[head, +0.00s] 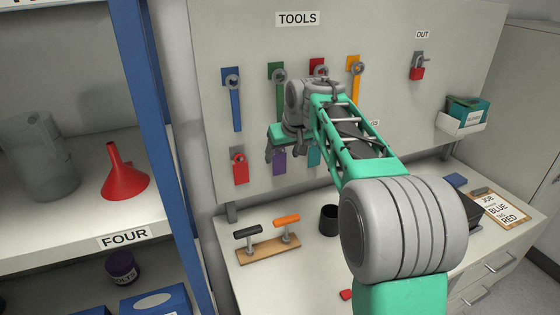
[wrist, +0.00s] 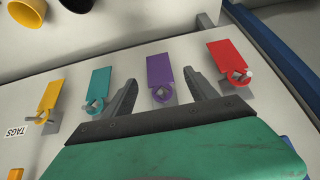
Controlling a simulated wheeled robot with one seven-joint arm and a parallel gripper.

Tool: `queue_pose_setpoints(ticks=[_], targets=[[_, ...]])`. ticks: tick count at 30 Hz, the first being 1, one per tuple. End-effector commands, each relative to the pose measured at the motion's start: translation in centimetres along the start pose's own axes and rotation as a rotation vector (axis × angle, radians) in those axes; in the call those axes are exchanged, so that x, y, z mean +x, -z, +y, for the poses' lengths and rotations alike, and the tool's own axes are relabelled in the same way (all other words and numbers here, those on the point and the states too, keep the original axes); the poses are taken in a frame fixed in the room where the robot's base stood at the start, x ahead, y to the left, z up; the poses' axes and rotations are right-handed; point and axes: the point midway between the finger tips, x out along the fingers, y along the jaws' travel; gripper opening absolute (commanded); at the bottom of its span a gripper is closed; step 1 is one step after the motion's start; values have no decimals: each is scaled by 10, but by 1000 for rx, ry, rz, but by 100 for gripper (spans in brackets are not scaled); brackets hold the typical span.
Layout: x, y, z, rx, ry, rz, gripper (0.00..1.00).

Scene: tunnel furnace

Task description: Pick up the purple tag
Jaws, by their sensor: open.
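The purple tag (head: 279,162) hangs on the tool board in the lower row, between a red tag (head: 240,167) and a teal tag (head: 314,155). In the wrist view the purple tag (wrist: 160,71) hangs by its ring from a grey peg. My gripper (wrist: 160,78) is open, with one finger on each side of the purple tag as seen there. The finger on the picture's right lies between the purple and red tags, the other near the teal tag. I cannot tell how far the fingertips are from the board. In the head view my gripper (head: 284,150) partly covers the tag.
The red tag (wrist: 227,57), teal tag (wrist: 97,86) and yellow tag (wrist: 49,97) hang close by. Blue (head: 236,105) and green tools hang above. A rack with two handles (head: 268,249) and a dark cup (head: 328,220) stand on the bench below.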

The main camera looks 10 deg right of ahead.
Motion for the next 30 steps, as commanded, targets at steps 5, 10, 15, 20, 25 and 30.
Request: queue_pose_setpoints(ticks=[5,10,15,20,25,30], targets=[[30,0,1,0,1,-4,66],[47,-1,1,0,0,0,66],[47,-1,1,0,-1,0,66],[47,-1,1,0,0,0,52],[47,-1,1,0,0,0,39],[47,-1,1,0,-1,0,25]])
